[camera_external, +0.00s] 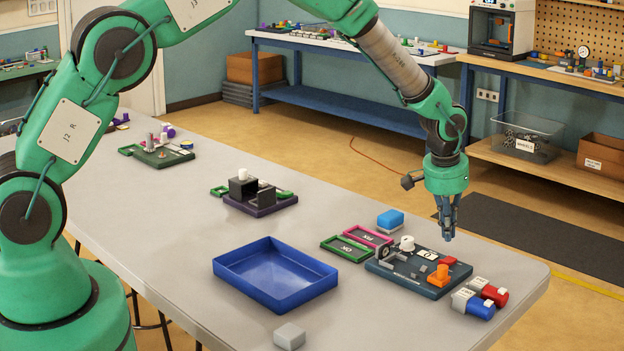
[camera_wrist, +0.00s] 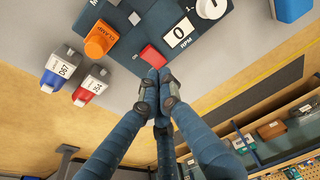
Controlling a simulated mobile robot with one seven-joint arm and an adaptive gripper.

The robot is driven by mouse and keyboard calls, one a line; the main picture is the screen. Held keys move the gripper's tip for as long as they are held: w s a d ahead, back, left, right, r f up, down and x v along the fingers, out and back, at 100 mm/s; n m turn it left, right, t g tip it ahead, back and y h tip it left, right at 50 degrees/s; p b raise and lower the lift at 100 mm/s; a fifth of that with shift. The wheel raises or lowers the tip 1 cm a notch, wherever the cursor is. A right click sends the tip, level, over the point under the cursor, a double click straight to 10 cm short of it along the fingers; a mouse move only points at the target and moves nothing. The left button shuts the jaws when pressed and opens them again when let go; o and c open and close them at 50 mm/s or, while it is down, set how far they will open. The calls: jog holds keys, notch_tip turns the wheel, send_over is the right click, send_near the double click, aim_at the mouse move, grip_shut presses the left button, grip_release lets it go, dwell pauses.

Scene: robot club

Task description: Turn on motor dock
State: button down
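The motor dock (camera_external: 415,285) is a dark blue-grey board at the right end of the table. It carries a white round knob (camera_external: 407,243), an orange clamp piece (camera_external: 440,275), a red block or button (camera_external: 448,261) and a white RPM display. In the wrist view the display (camera_wrist: 180,32) reads 0, and the red piece (camera_wrist: 151,56) lies just beyond my fingertips. My gripper (camera_external: 448,238) points down above the dock's far right side, with a visible gap. Its fingertips (camera_wrist: 159,74) are together, with nothing seen between them.
A blue motor (camera_external: 478,306) and a red motor (camera_external: 492,291) lie right of the dock. Green OK (camera_external: 345,249) and pink FIX (camera_external: 368,236) trays and a blue block (camera_external: 390,219) sit beside it. A blue bin (camera_external: 274,274) and grey block (camera_external: 289,336) are left.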

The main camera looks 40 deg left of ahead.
aim_at(444, 259)
jog(key=shift+s+f+b, duration=0.2)
jog(key=shift+f+b, duration=0.1)
jog(key=shift+f, duration=2)
jog(key=shift+f, duration=0.1)
jog(key=b, duration=0.1)
jog(key=t+b, duration=0.1)
jog(key=shift+s+f+b, duration=0.2)
jog(key=shift+f+b, duration=0.1)
jog(key=shift+f, duration=0.1)
jog(key=shift+r, duration=0.1)
jog(key=shift+w, duration=0.1)
jog(key=shift+w+r, duration=0.25)
jog(key=shift+w, duration=0.4)
